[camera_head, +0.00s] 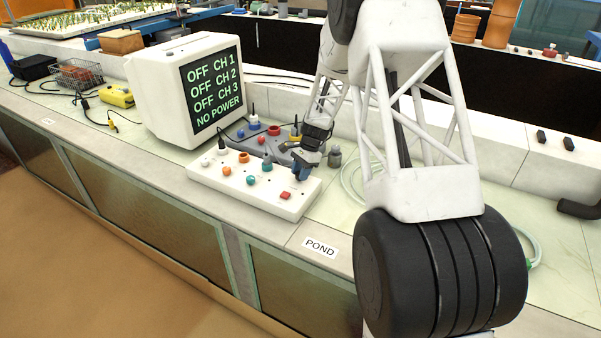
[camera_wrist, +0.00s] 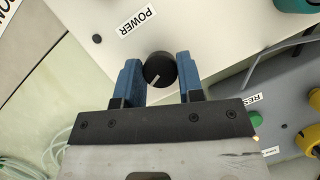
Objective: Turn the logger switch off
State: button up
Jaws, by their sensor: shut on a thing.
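A white control box (camera_head: 258,195) lies on the bench, with several coloured controls on top. In the wrist view a round black knob (camera_wrist: 157,66) with a white pointer line sits on a white panel beside a POWER label (camera_wrist: 137,21). My gripper (camera_head: 303,168) is over the right end of the box, and its blue fingers are shut on the black knob. In the head view the gripper hides the knob. A white monitor (camera_head: 165,95) behind the box reads OFF for CH 1, CH 2 and CH 3, and NO POWER.
A grey box (camera_head: 268,142) with coloured controls stands right behind the white box. A red button (camera_head: 285,195) is close to my gripper. A POND label (camera_head: 320,247) is on the bench edge. A clear hose (camera_head: 350,180) lies to the right, and a wire basket (camera_head: 77,75) stands left.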

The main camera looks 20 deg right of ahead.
jog(key=n+g+h, duration=0.1)
jog(key=n, duration=0.2)
jog(key=n+g, duration=0.1)
jog(key=n, duration=0.3)
jog(key=shift+w+a+h, duration=0.1)
jog(key=shift+h, duration=0.3)
jog(key=n+h, duration=0.1)
jog(key=n, duration=0.2)
jog(key=n+h, duration=0.1)
jog(key=n, duration=0.2)
jog(key=shift+g, duration=0.3)
jog(key=shift+n, duration=0.4)
jog(key=o, duration=0.9)
jog(key=shift+v, duration=3.9)
jog(key=shift+a, duration=0.2)
